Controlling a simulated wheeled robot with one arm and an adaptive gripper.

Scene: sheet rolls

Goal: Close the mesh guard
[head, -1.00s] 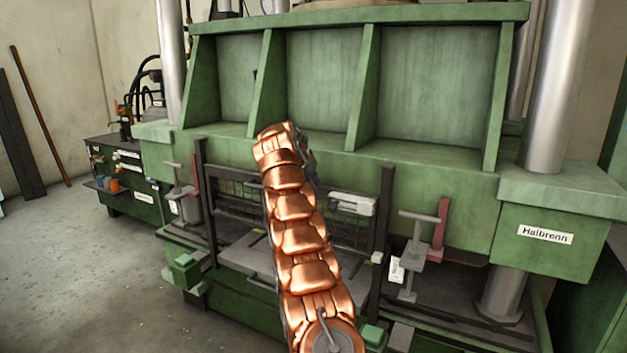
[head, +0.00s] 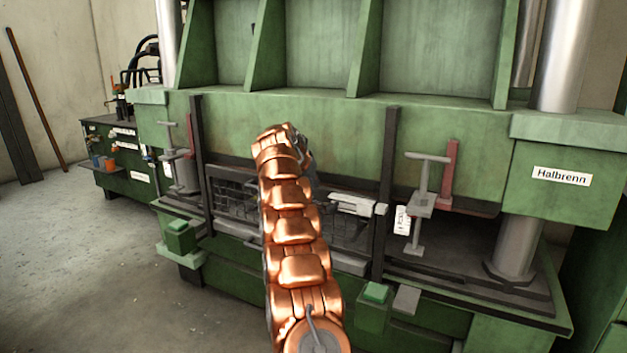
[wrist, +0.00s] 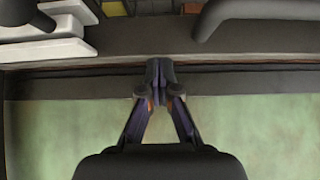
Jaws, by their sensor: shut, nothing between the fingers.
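The mesh guard (head: 232,198) is a dark wire panel between two dark upright posts in the head view. It hangs low across the press opening, its lower edge close to the grey bed edge. My arm hides its middle, so I cannot tell whether a gap remains below. A pale block (head: 352,204) sits at its right side.
The green press (head: 440,125) fills the view. A grey T-handle clamp (head: 424,190) and a red bracket (head: 450,175) stand right of the guard. A green box (head: 178,238) juts out at front left. The floor (head: 60,260) at left is clear.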

